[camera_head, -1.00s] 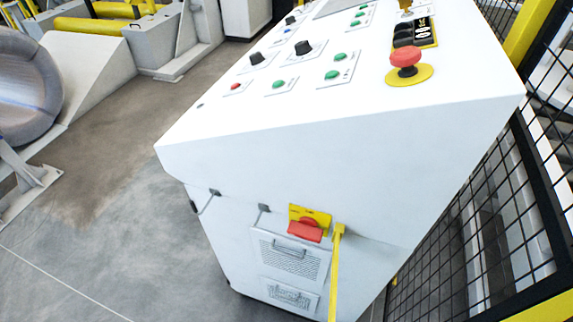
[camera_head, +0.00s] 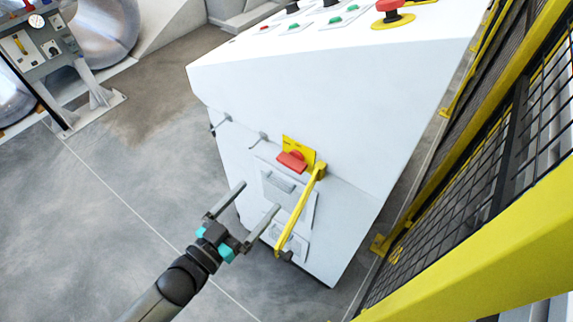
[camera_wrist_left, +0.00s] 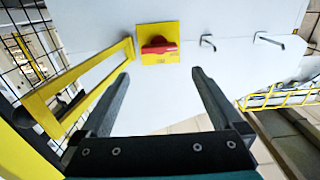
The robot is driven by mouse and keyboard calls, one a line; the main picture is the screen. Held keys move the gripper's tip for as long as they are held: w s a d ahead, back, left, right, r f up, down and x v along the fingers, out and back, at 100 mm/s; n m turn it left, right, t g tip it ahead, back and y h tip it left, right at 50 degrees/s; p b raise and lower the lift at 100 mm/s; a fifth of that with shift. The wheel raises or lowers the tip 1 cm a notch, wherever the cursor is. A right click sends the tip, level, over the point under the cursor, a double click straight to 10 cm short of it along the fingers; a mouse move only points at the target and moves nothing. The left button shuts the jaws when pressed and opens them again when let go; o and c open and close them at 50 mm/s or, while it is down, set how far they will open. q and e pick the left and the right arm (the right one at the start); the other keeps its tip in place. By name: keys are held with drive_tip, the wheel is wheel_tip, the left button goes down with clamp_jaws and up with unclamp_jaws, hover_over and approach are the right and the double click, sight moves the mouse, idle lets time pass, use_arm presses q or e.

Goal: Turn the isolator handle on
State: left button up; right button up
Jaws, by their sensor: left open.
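The isolator handle (camera_head: 291,161) is red and sits on a yellow plate (camera_head: 308,151) on the side of the white control cabinet (camera_head: 330,100). In the left wrist view the red handle (camera_wrist_left: 159,46) lies roughly horizontal on its yellow plate (camera_wrist_left: 172,27), beyond the fingertips and between their lines. My left gripper (camera_head: 260,200) is open and empty, below and left of the handle in the head view, and apart from it. Its two fingers also show in the left wrist view (camera_wrist_left: 160,75). My right gripper is in neither view.
A yellow bar (camera_head: 300,213) sticks out from the cabinet just right of the handle. Small grey hooks (camera_head: 257,138) are on the cabinet left of it. A yellow-framed mesh fence (camera_head: 480,180) stands at the right.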

sight(288, 166)
use_arm(q)
drive_tip(key=b+x, duration=0.1)
drive_tip(key=x, duration=1.1)
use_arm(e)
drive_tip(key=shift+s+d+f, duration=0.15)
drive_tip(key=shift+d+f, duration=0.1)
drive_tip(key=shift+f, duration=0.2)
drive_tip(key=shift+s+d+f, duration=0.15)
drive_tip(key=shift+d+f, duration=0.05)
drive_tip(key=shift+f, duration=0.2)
use_arm(q)
drive_tip(key=shift+s, duration=0.1)
drive_tip(key=c, duration=1.1)
